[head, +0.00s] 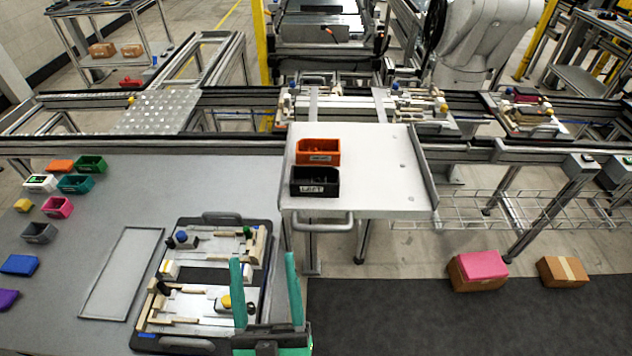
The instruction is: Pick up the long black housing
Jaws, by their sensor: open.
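My gripper (264,260) is at the bottom of the head view, its two teal fingers apart and nothing between them. It is over the right front edge of a black-framed pallet (222,219) on the grey table, hiding part of it. The pallet holds two light fixture plates with wooden blocks and small parts. A long dark strip (205,275) lies between the two plates; I cannot tell whether it is the long black housing or bare pallet. I cannot make out the housing clearly anywhere else.
A black bin (314,183) and an orange bin (318,153) stand on a white shelf (385,185) behind the pallet. Several coloured bins and an empty grey tray (121,272) are on the table's left. Conveyor rails with more pallets run across behind.

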